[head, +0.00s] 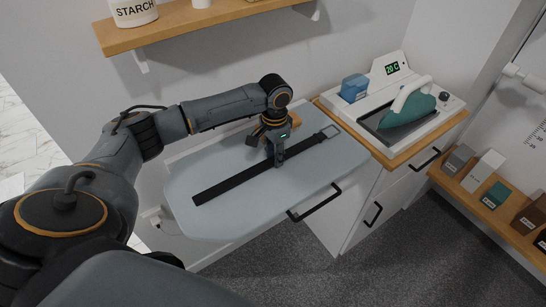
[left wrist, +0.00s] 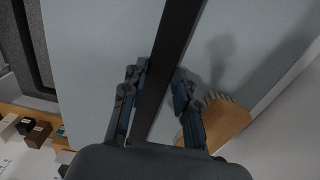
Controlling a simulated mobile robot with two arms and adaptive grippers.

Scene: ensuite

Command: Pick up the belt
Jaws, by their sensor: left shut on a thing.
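The belt (head: 232,184) is a long dark strap with a metal buckle at its far right end. It lies stretched diagonally across the pale blue ironing board (head: 215,215). My left gripper (head: 277,162) reaches down over the belt, right of its middle. In the left wrist view the belt (left wrist: 169,50) runs between the two fingers of the left gripper (left wrist: 157,92), which is shut on it. The fingers hide a short part of the strap. My right gripper is not in view.
A wooden brush (left wrist: 225,122) lies on the board close beside the gripper. An iron (head: 408,107) stands on a station to the right. A wooden shelf (head: 180,28) hangs above the board. Small boxes (head: 488,170) stand on a low shelf at right.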

